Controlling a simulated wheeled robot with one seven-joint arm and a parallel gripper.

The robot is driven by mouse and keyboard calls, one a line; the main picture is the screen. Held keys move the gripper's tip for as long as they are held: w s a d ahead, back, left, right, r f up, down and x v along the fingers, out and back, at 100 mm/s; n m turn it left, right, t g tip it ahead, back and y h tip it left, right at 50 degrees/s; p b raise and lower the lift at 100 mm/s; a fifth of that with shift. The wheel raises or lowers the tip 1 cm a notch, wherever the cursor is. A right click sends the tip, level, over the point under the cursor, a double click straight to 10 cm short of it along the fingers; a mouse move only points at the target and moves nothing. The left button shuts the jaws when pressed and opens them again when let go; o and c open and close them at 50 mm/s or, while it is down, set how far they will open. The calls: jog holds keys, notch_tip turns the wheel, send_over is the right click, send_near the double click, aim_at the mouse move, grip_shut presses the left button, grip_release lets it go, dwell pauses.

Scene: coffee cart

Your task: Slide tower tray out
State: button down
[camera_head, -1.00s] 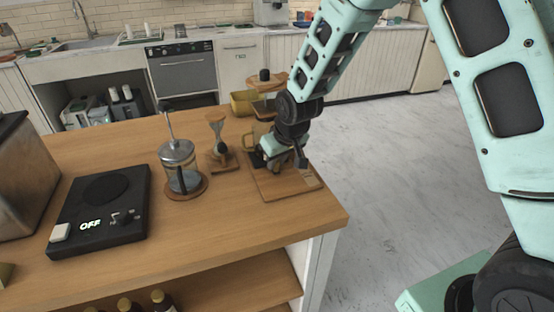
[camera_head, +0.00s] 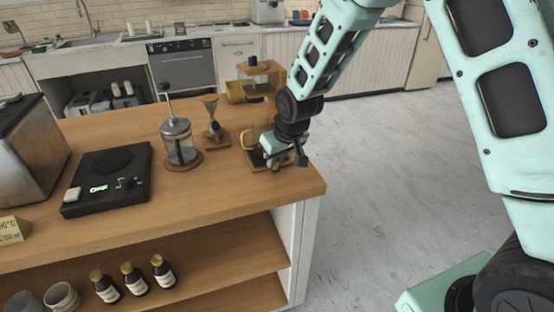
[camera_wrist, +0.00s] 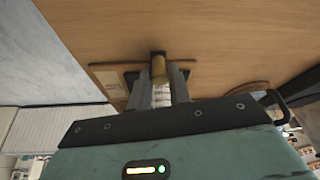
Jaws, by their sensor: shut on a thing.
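The wooden tower tray (camera_head: 256,168) lies flat on the counter near its right front corner, mostly hidden by my gripper in the head view. Its pale edge shows left of the fingers in the wrist view (camera_wrist: 103,79). My gripper (camera_head: 270,158) is low over the tray. In the wrist view its fingers (camera_wrist: 158,88) are closed around a small brass-coloured upright piece (camera_wrist: 158,68), seemingly the tray's handle. The wooden tower (camera_head: 260,70) rises behind the gripper; its lower part is partly hidden.
A French press (camera_head: 180,145) and a glass dripper on a wooden base (camera_head: 213,125) stand left of the gripper. A black scale (camera_head: 108,180) is farther left. Bottles (camera_head: 133,279) stand on the shelf below. Floor right of the counter is clear.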

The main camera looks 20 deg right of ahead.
jog(key=shift+s, duration=0.2)
jog(key=c, duration=1.3)
grip_release()
jog(key=v, duration=1.7)
jog(key=shift+r+b, duration=0.2)
jog(key=shift+b, duration=0.25)
jog(key=s+a+f+n+g, duration=0.1)
jog(key=s+a+f, duration=0.1)
jog(key=s, duration=0.7)
jog(key=s+a+f+n+g, duration=0.2)
jog(key=s+a, duration=0.1)
jog(key=s, duration=0.6)
jog(key=s+a+f+n+g, duration=0.1)
jog(key=s+a+f, duration=0.1)
jog(key=s, duration=0.7)
jog(key=shift+a+n+h, duration=0.3)
jog(key=shift+a, duration=0.2)
